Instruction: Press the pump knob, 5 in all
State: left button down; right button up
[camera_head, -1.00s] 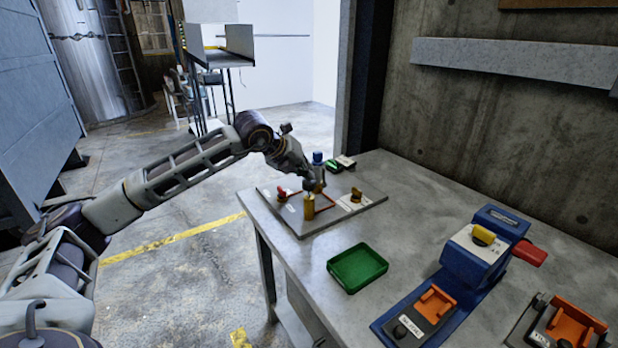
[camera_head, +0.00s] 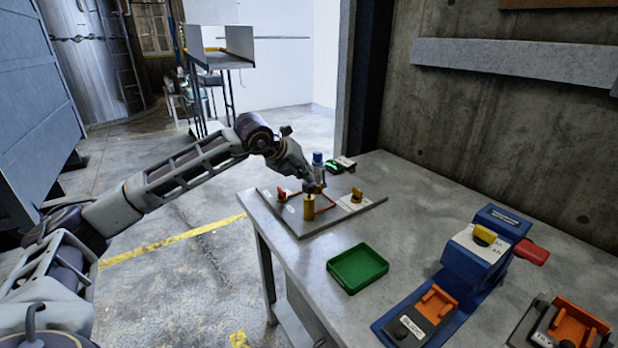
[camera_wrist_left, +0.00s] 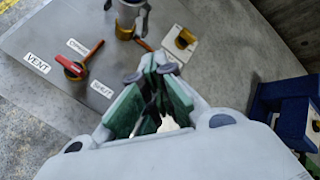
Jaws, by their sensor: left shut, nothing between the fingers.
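A gold cylinder (camera_head: 308,208), which looks like the pump, stands upright on the grey panel (camera_head: 345,218) at the table's far left corner. My left gripper (camera_head: 311,187) is shut and empty, pointing down at the cylinder's top. Its fingers cover that top, so I cannot make out the knob or be sure of contact. In the left wrist view the closed green-padded fingers (camera_wrist_left: 158,72) hide what lies under them. My right gripper is in neither view.
A green tray (camera_head: 357,268) and a blue device (camera_head: 478,255) are nearer. Table between panel and tray is clear.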

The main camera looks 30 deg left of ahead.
pick_arm(q)
jog(key=shift+f+b, duration=0.3)
jog(key=shift+f, duration=0.25)
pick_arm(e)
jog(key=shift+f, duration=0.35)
pick_arm(q)
jog(key=shift+s+f, duration=0.1)
jog(key=shift+f, duration=0.1)
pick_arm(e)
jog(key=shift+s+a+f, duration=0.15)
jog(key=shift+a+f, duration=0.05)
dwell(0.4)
